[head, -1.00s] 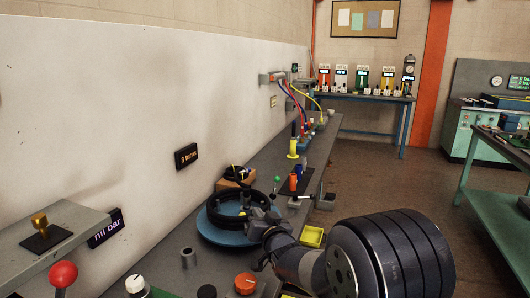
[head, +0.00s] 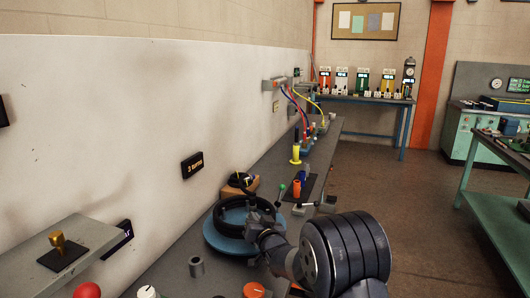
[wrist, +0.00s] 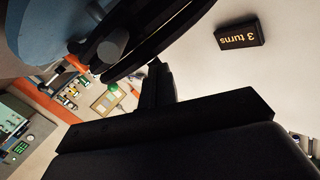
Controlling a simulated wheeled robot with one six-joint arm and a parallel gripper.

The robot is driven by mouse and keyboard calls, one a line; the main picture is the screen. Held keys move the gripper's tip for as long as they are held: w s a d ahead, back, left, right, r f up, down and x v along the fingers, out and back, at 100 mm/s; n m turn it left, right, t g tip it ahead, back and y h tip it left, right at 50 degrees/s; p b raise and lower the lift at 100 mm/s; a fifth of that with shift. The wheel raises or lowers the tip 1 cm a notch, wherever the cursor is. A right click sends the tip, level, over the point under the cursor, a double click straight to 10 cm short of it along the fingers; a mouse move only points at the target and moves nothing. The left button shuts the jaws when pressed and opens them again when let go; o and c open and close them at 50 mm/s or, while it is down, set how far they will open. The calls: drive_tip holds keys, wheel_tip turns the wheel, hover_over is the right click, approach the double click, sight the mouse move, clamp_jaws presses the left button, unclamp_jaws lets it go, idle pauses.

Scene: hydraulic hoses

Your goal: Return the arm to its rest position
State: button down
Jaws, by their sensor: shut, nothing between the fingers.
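My arm (head: 345,250) reaches in from the lower right of the head view. My gripper (head: 254,215) is at its far end, beside the black ring (head: 228,208) on the blue round base (head: 215,238). Whether it touches the ring cannot be told. In the wrist view my gripper (wrist: 156,80) is a dark shape pointing up the picture, its fingers shut with nothing between them. The blue base (wrist: 35,30) and the curved black ring (wrist: 175,40) fill the top of that view, close to the fingers.
A "3 turns" sign (head: 193,165) is on the white wall panel. A yellow spool (head: 295,154), an orange cylinder (head: 297,188) and hoses (head: 292,97) stand along the bench beyond. A grey ring (head: 196,266) and orange knob (head: 254,290) are nearer.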

drive_tip(key=s+d+r+n+g+h+p, duration=0.1)
drive_tip(key=s+d+r+h+p, duration=0.1)
drive_tip(key=s+r, duration=0.4)
drive_tip(key=shift+s+d+g+h+p, duration=0.3)
drive_tip(key=shift+s+d+g+p, duration=0.1)
drive_tip(key=shift+s+d+p, duration=0.4)
drive_tip(key=shift+a+f, duration=0.1)
idle(0.4)
